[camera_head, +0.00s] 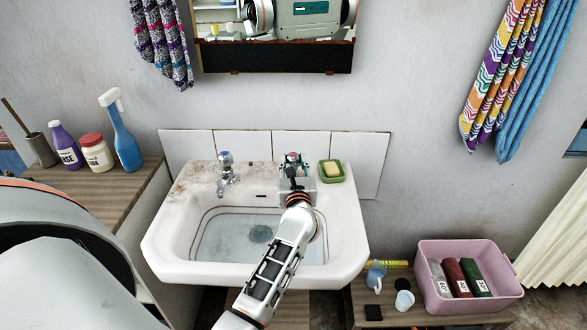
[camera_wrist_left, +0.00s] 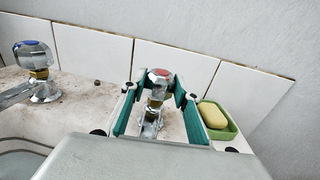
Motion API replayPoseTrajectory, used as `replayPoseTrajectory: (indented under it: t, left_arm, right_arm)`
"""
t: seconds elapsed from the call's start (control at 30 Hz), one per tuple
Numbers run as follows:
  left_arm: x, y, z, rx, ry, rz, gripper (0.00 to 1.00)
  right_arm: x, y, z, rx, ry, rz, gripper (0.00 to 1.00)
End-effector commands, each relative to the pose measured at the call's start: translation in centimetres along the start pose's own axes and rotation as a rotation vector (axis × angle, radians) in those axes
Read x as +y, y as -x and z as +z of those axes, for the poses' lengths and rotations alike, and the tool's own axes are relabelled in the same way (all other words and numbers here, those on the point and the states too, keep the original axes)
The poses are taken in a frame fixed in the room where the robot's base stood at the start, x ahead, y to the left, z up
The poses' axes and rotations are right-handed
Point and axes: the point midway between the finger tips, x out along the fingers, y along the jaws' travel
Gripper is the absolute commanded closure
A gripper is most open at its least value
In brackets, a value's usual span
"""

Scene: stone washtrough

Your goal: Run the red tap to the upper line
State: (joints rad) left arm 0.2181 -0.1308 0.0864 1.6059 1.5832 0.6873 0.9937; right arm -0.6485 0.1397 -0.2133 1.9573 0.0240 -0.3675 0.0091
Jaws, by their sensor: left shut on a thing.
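The red-marked tap (camera_head: 291,157) stands at the back right of the white washbasin (camera_head: 200,268). My left gripper (camera_head: 292,172) reaches over the basin and is shut on this tap. In the left wrist view, the red-topped chrome tap (camera_wrist_left: 157,78) stands between the green fingers of the gripper (camera_wrist_left: 160,88). Thin dark and orange lines (camera_head: 262,208) run around the inner basin wall. Pale blue water (camera_head: 225,235) seems to lie below them, over a dark drain (camera_head: 261,233). A stream from the red tap cannot be made out. My right gripper is out of view.
The blue-marked tap (camera_head: 225,160) stands at the back left. A green soap dish (camera_head: 332,178) sits close to the right of my gripper. Bottles, including a blue spray bottle (camera_head: 125,140), stand on the left cabinet. A pink crate (camera_head: 425,270) stands at lower right.

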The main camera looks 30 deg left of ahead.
Motion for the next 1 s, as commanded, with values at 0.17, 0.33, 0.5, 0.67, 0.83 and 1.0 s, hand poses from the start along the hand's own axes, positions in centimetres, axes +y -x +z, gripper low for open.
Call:
replayPoseTrajectory:
  t: [0.17, 0.33, 0.5, 0.67, 0.83, 1.0]
  left_arm:
    - [-0.1, 0.0, -0.28, 0.002, 0.0, 0.054, 0.91]
    - [-0.1, -0.02, -0.05, 0.001, 0.0, 0.073, 0.91]
    - [-0.09, -0.02, 0.05, 0.0, 0.0, 0.074, 0.91]
    - [-0.1, -0.03, 0.06, 0.0, 0.0, 0.074, 0.91]
    - [-0.1, -0.03, 0.06, 0.0, 0.0, 0.073, 0.53]
    - [-0.11, -0.03, 0.04, 0.0, 0.0, 0.073, 0.53]
  right_arm:
    - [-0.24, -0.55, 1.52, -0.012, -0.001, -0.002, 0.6]
    - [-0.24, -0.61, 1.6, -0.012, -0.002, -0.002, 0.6]
    - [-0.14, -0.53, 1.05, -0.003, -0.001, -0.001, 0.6]
    - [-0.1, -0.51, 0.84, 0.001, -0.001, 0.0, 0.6]
    - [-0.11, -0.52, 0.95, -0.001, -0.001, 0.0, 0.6]
    - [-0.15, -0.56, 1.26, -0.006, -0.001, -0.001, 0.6]
